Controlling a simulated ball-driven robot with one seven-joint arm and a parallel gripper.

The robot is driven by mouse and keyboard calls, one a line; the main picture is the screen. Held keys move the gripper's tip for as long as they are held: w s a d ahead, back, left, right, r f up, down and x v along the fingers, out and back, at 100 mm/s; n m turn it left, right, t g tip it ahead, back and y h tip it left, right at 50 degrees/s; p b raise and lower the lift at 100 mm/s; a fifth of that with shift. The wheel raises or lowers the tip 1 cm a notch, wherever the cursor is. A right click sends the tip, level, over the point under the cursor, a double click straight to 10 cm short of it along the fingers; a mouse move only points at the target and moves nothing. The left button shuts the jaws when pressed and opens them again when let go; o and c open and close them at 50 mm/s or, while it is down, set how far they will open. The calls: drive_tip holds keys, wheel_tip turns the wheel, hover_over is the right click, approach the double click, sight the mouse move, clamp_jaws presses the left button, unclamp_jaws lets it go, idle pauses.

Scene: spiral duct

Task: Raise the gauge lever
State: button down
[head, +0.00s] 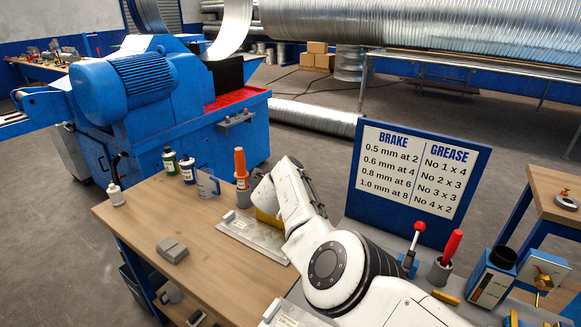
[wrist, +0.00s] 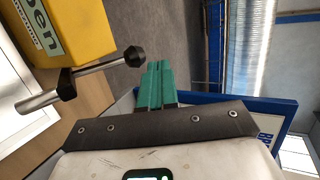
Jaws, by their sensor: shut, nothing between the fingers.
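In the wrist view a yellow housing (wrist: 75,30) with a partly cut-off label ending in "pen" carries a metal lever (wrist: 95,72) with a black knob (wrist: 135,56). I take this as the gauge lever; its name does not show. My gripper (wrist: 157,72) has green fingers shut together with nothing between them. In the picture the fingertips are just beside the knob, with a small gap; the depth between them is unclear. In the head view a bit of the yellow housing (head: 268,220) shows behind my white arm, which hides the lever and the fingers.
The wooden bench (head: 150,240) carries a grey block (head: 172,250), bottles (head: 178,163) and an orange-handled tool (head: 240,168). A blue-framed sign (head: 412,170) stands right of my arm. Near it are a red-knobbed lever (head: 415,245) and a red-handled tool (head: 447,258). The bench's front left is mostly clear.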

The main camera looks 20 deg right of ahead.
drive_tip(key=s+a+r+p, duration=0.2)
drive_tip(key=s+a+r, duration=0.2)
drive_tip(key=r, duration=0.4)
drive_tip(key=shift+s+p, duration=0.35)
drive_tip(key=shift+s, duration=0.4)
drive_tip(key=shift+a+r, duration=0.1)
